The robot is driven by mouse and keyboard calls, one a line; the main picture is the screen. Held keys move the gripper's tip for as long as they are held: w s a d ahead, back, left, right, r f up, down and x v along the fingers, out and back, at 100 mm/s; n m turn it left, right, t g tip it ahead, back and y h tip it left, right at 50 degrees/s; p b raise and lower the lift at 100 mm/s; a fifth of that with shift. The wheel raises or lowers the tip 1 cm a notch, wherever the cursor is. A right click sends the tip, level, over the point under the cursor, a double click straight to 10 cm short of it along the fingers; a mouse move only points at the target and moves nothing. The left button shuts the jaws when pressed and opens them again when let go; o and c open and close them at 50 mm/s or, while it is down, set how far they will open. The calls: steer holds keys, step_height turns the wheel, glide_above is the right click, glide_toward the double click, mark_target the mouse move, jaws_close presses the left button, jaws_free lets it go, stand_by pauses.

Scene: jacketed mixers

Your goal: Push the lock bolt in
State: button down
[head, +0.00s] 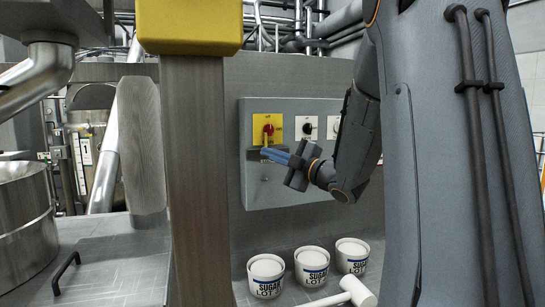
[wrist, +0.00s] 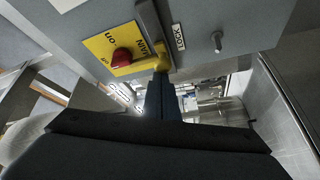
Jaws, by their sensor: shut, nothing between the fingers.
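The grey control panel (head: 300,185) carries a yellow plate (head: 261,121) with a red rotary switch (head: 268,129). The plate, marked MAIN, also shows in the wrist view (wrist: 105,45) with the red switch (wrist: 121,57). Beside it are a grey bar (wrist: 150,25), a LOCK label (wrist: 179,37) and a yellow piece (wrist: 152,55), which looks like the bolt's handle. My gripper (head: 267,152) is shut and empty, its blue fingers pointing at the panel just below the switch. In the wrist view its tips (wrist: 160,76) are at the yellow piece; I cannot tell whether they touch.
Other black switches (head: 307,127) sit to the right on the panel. A metal peg (wrist: 216,40) sticks out of it. White sugar tubs (head: 311,266) and a white-headed mallet (head: 355,292) lie below. A steel post with a yellow cap (head: 190,25) stands at left.

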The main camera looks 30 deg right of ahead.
steer(key=shift+d, duration=0.15)
steer(key=a+r, duration=0.2)
steer(key=a, duration=0.2)
steer(key=b+v, duration=0.2)
steer(key=v, duration=0.8)
steer(key=shift+s+b, duration=0.2)
steer(key=shift+b, duration=0.15)
steer(key=shift+d+f, duration=0.1)
